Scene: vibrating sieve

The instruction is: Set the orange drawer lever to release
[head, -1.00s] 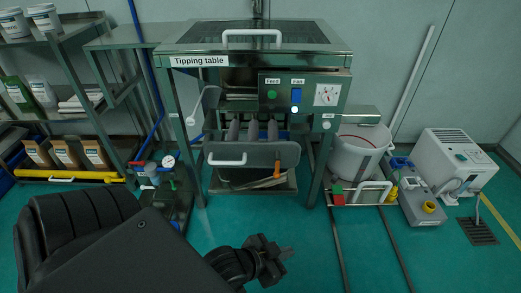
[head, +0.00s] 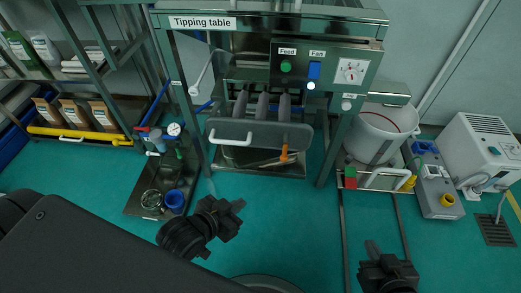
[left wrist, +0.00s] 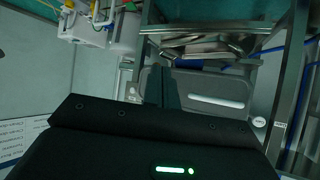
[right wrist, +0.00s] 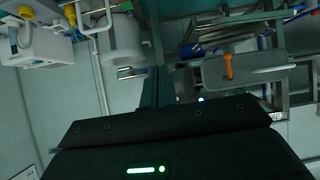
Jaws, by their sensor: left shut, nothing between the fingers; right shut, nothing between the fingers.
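The orange drawer lever (head: 284,153) sits at the right part of the grey drawer front (head: 232,127), under the tipping table's control box. It stands roughly vertical in the head view, and it also shows in the right wrist view (right wrist: 228,67). My left gripper (head: 236,206) is shut and empty, in front of and below the drawer, left of the lever. My right gripper (head: 371,247) is shut and empty, lower right of the lever. Neither gripper touches the lever. The left wrist view shows the drawer's white handle (left wrist: 216,101); I cannot make out the lever there.
The control box (head: 325,72) has a green Feed button and a blue Fan switch. A white bucket (head: 378,135) stands right of the table. A low trolley (head: 150,190) with a blue cup stands left. Green floor before the drawer is clear.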

